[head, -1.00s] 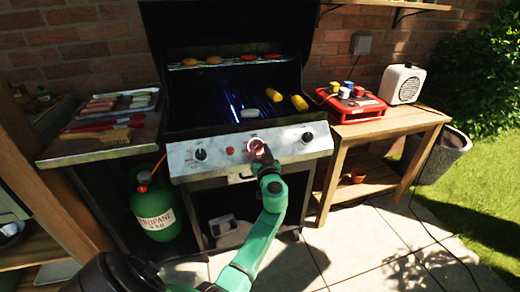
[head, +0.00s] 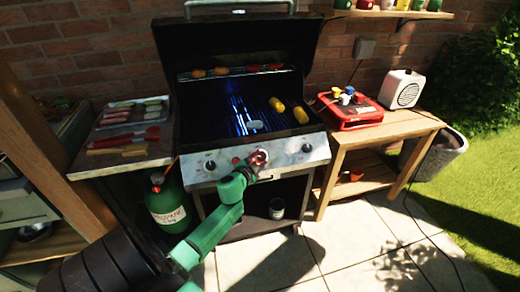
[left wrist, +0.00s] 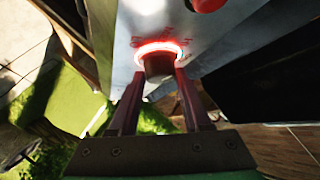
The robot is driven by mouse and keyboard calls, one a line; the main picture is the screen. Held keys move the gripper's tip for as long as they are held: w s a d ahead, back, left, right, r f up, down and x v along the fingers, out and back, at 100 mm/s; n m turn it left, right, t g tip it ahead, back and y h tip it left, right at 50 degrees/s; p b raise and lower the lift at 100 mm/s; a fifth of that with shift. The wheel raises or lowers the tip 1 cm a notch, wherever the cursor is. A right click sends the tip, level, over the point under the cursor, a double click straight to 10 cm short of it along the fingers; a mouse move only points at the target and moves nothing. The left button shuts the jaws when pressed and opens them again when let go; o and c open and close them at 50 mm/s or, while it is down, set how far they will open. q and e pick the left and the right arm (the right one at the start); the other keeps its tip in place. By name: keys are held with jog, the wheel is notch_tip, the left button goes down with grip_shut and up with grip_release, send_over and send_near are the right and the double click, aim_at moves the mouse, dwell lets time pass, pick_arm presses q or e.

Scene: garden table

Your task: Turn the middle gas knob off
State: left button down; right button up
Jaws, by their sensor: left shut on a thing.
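The middle gas knob (left wrist: 158,66) is dark, with a glowing red ring around its base, on the grill's silver front panel (head: 284,152). My left gripper (left wrist: 160,82) is shut on this knob, one finger on either side. In the head view my left gripper (head: 257,160) covers most of the knob, and its red glow shows at the fingertips. The knob's pointer angle cannot be told. Blue flames (head: 238,115) show inside the open grill. My right gripper is not in view.
Other knobs sit left (head: 210,165) and right (head: 307,148) on the panel, with a red button (head: 236,160) between. A green propane tank (head: 168,203) stands below left. A wooden side table (head: 400,128) stands right. The paving in front is open.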

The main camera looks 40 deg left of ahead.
pick_arm(q)
jog(key=m+h+p, duration=0.1)
jog(key=m+p, duration=0.1)
jog(key=r+m+g+h+p, duration=0.1)
jog(key=m+p, duration=0.1)
jog(key=p, duration=0.1)
jog(key=a+m+g+h+p, duration=0.1)
jog(key=p, duration=0.1)
jog(key=shift+w+r+m+h, duration=0.1)
jog(key=shift+r+m+h, duration=0.15)
jog(key=shift+m+h, duration=0.15)
jog(key=shift+w+a+m+g+h+p, duration=0.1)
jog(key=shift+m+g+h+p, duration=0.3)
jog(key=shift+m+g+p, duration=0.35)
jog(key=shift+m+g, duration=0.25)
jog(key=shift+m, duration=0.2)
jog(key=shift+w+a+f+m+g+h, duration=0.1)
jog(key=shift+m+g+h, duration=0.4)
jog(key=shift+m, duration=0.2)
jog(key=shift+w+m+g+h+b, duration=0.15)
jog(key=shift+m+g+b, duration=0.2)
jog(key=shift+m+g, duration=0.3)
jog(key=shift+m+g+h+b, duration=0.15)
jog(key=shift+m+g+b, duration=0.15)
jog(key=shift+m+g, duration=0.35)
jog(key=shift+m, duration=0.3)
jog(key=shift+c, duration=1.8)
grip_release()
jog(key=shift+f, duration=0.1)
